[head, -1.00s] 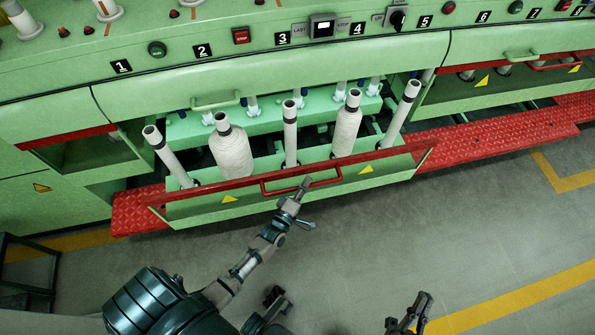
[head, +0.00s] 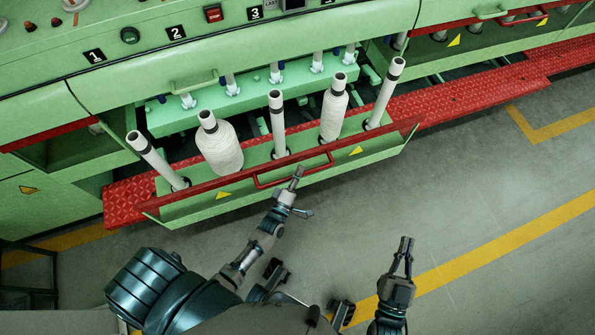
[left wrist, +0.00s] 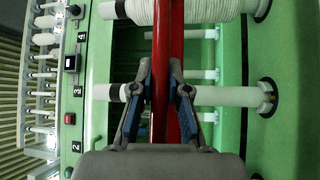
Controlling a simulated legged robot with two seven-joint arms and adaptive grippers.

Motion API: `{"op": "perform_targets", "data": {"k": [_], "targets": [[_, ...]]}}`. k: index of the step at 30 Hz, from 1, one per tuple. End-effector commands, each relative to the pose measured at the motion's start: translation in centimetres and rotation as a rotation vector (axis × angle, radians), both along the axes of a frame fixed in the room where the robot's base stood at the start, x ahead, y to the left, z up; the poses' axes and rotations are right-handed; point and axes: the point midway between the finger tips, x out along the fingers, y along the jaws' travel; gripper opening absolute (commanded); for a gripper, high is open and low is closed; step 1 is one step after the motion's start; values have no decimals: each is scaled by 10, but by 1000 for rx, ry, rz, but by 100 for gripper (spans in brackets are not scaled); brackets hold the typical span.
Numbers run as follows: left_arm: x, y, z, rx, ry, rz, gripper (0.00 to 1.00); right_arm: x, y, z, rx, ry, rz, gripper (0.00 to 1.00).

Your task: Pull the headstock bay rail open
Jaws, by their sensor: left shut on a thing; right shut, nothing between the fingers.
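The headstock bay rail (head: 205,188) is a long red bar along the front of a green drawer (head: 215,205), with a red loop handle (head: 318,167) at its middle. The drawer stands out from the green machine over the red tread. My left gripper (head: 298,173) is shut on the handle; in the left wrist view the red bar (left wrist: 166,60) passes between its fingers. Upright bare tubes (head: 278,125) and white wound bobbins (head: 218,145) stand in the drawer. My right gripper (head: 405,243) is shut and empty, over the floor at right.
The red tread plate (head: 460,97) runs along the machine's foot. Grey floor with yellow lines (head: 500,240) is clear in front of and right of the drawer. A dark frame (head: 30,270) stands at lower left.

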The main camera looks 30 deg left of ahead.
Motion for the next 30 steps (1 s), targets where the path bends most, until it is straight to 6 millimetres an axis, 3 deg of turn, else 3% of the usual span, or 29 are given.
{"op": "perform_targets", "data": {"k": [1, 2, 5, 17, 30], "targets": [[0, -7, -6, -2, 17, -13, 0, 0, 0, -1, 0, 1, 0, 0], [0, -7, -6, -2, 17, -13, 17, 0, 0, -1, 0, 1, 0, 0], [0, -6, -5, -1, 16, -12, 41, 0, 0, -1, 1, 1, 0, 0], [-8, -3, -4, -4, 8, -7, 41, -1, -1, 2, 1, -6, -1, 0], [-96, -12, -18, -2, 13, -10, 41, -1, -1, 1, 1, -4, 0, 0]]}}
